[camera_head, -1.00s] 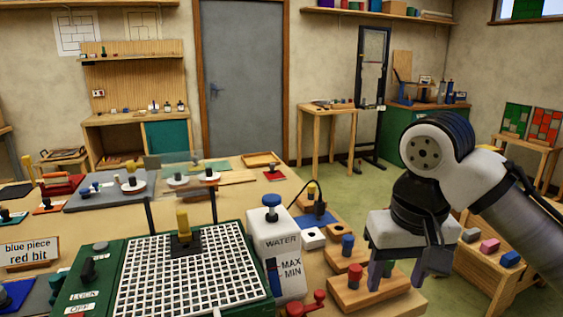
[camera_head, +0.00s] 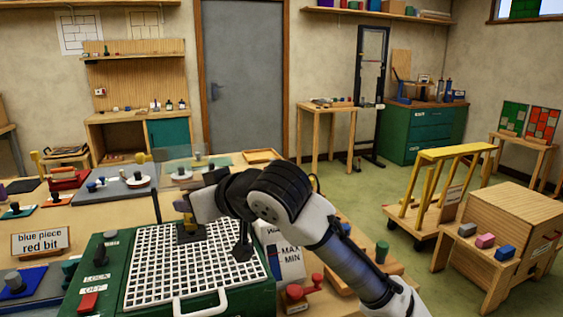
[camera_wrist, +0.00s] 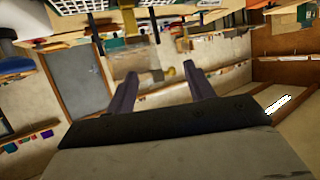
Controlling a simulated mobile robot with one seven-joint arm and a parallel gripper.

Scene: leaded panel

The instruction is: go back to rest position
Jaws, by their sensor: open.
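My gripper shows in the wrist view (camera_wrist: 160,73) with its two dark fingers spread apart and nothing between them. In the head view my arm comes in from the lower right and bends over the green machine (camera_head: 255,298) with the white grid top (camera_head: 165,262). The wrist end is beside a yellow-topped piece with a dark base (camera_head: 190,236) on the grid and partly covers it. I cannot tell from this view whether they touch. The fingers are not clear in the head view.
My arm partly hides the white water tank (camera_head: 290,265). A red-knobbed part (camera_head: 300,293) and a wooden block with pegs (camera_head: 388,268) are close to it. A clear panel (camera_head: 190,165) stands behind the machine. Open floor (camera_head: 395,185) is at the right.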

